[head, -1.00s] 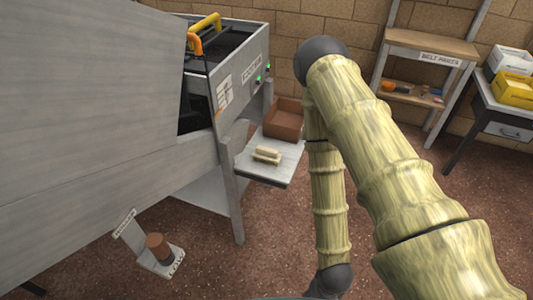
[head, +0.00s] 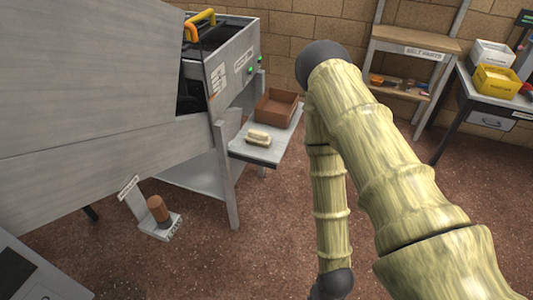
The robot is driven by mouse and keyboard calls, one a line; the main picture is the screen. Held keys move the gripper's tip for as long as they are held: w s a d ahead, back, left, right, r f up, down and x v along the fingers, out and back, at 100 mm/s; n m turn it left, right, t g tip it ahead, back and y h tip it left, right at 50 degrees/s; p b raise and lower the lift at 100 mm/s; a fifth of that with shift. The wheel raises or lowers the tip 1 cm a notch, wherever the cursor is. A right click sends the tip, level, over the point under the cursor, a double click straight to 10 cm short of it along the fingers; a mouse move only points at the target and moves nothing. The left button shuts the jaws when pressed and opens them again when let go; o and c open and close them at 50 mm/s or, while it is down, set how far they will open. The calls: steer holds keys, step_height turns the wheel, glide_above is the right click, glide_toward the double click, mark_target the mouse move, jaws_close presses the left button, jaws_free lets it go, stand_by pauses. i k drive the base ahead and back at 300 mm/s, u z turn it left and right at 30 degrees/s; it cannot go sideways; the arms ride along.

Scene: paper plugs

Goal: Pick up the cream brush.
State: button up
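The cream brush (head: 258,137) lies on a small grey side shelf (head: 240,151) attached to the large grey machine. Its top is a cream block, with a paler layer under it. My arm, with pale yellow-green bamboo-like links, reaches across the right half of the head view. Its far link hangs down to the right of the shelf, apart from the brush. My gripper is out of view below the bottom edge, so its fingers are hidden.
A brown open box (head: 277,107) sits behind the brush on the same shelf. The grey machine (head: 90,90) fills the left. A brown cylinder (head: 158,209) stands on a low bracket. A wooden rack (head: 415,42) and a desk with a yellow bin (head: 497,80) are at right. Floor before the shelf is clear.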

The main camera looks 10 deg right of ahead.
mark_target(255, 138)
steer(key=k, duration=0.6)
steer(key=z, duration=1.35)
steer(key=i, duration=1.3)
steer(key=u, duration=1.5)
